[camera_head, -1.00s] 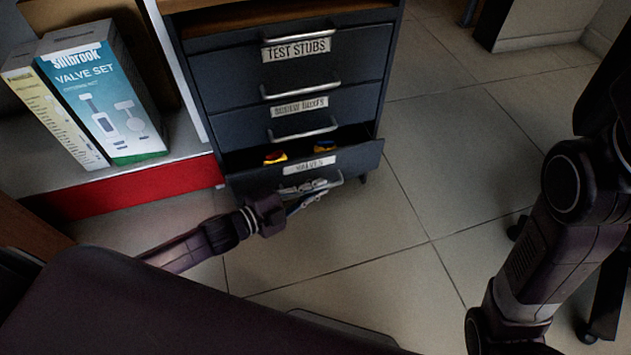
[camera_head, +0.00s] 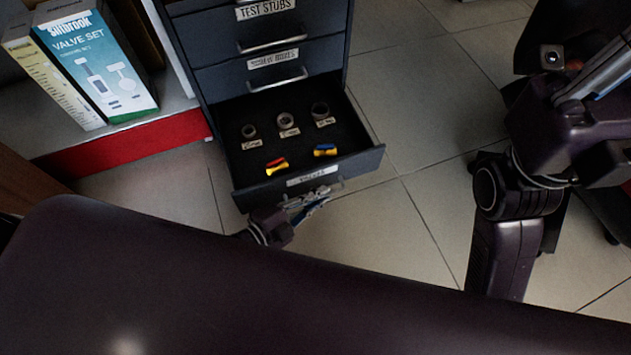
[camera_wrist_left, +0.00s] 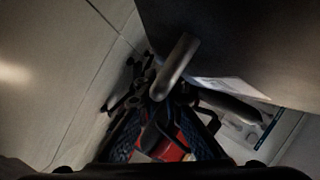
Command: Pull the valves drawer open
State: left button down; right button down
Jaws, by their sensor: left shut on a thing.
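The valves drawer (camera_head: 238,187) is the bottom drawer of a dark cabinet and stands well open. Inside it lie a red and yellow valve (camera_head: 277,165), a blue and yellow valve (camera_head: 325,150) and three labelled round fittings. My left gripper (camera_head: 308,203) is at the drawer's front, just below its label, shut on the drawer's handle. In the left wrist view the metal handle (camera_wrist_left: 176,65) runs between the fingers, beside the dark drawer front. My right arm stands at the right of the head view; its fingers cannot be made out.
Two closed drawers, labelled TEST STUBS (camera_head: 265,9) and SCREW BOXES (camera_head: 273,59), are above. A VALVE SET box (camera_head: 105,65) stands on a shelf with a red edge (camera_head: 120,143) at the left. Tiled floor (camera_head: 415,130) is clear right of the cabinet.

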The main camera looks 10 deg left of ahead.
pick_arm(q)
jog(key=shift+s+d, duration=0.15)
jog(key=shift+s, duration=0.05)
jog(key=c, duration=2.3)
grip_release()
jog(key=shift+c, duration=0.2)
jog(key=v, duration=0.7)
jog(key=shift+s, duration=0.3)
